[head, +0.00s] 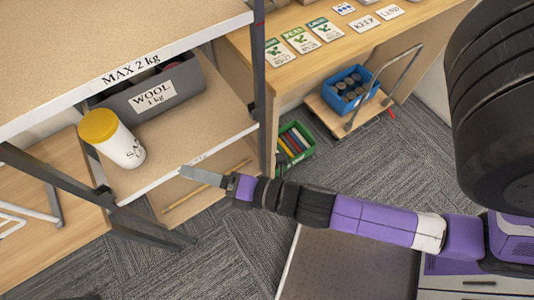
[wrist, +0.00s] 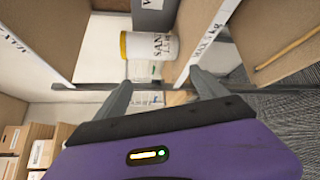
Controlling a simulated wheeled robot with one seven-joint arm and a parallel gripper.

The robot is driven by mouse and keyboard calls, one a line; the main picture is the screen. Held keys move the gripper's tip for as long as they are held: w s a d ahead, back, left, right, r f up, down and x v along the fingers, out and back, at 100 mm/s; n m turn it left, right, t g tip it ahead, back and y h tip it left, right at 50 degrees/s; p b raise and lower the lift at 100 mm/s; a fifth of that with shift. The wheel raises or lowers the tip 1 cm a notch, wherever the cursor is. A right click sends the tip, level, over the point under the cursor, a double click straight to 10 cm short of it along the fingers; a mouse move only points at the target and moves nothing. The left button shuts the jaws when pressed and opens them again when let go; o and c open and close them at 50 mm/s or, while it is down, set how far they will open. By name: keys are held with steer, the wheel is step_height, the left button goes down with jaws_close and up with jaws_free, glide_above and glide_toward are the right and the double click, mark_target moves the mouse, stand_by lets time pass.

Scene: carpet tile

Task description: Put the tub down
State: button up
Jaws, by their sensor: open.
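The tub (head: 125,149) is white with a yellow lid and dark lettering. It stands upright on the middle shelf board (head: 205,125), close to the front edge and in front of a grey bin. In the wrist view the tub (wrist: 152,46) lies beyond the fingertips, sideways in the picture, its lid to the left; its label begins "SAN". My gripper (head: 190,175) is in front of the shelf edge, to the right of the tub in the head view. In the wrist view its fingers (wrist: 163,86) are spread with nothing between them, apart from the tub.
The grey bin (head: 160,95) labelled "WOOL 1 kg" stands behind the tub. An upper board (head: 125,35) marked "MAX 2 kg" overhangs it. Dark posts (head: 258,75) bound the shelf. A green crate (head: 294,145) and a trolley with a blue crate (head: 350,88) stand on the carpet.

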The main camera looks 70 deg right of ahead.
steer(key=s+r+m, duration=0.3)
steer(key=s+m, duration=0.5)
steer(key=m, duration=0.3)
steer(key=s+r+m+g, duration=0.1)
steer(key=s+r+m, duration=0.2)
steer(key=s+m, duration=0.6)
steer(key=shift+s+d+m+g+h, duration=0.15)
steer(key=shift+d+m+g+h, duration=0.2)
steer(key=shift+m, duration=0.65)
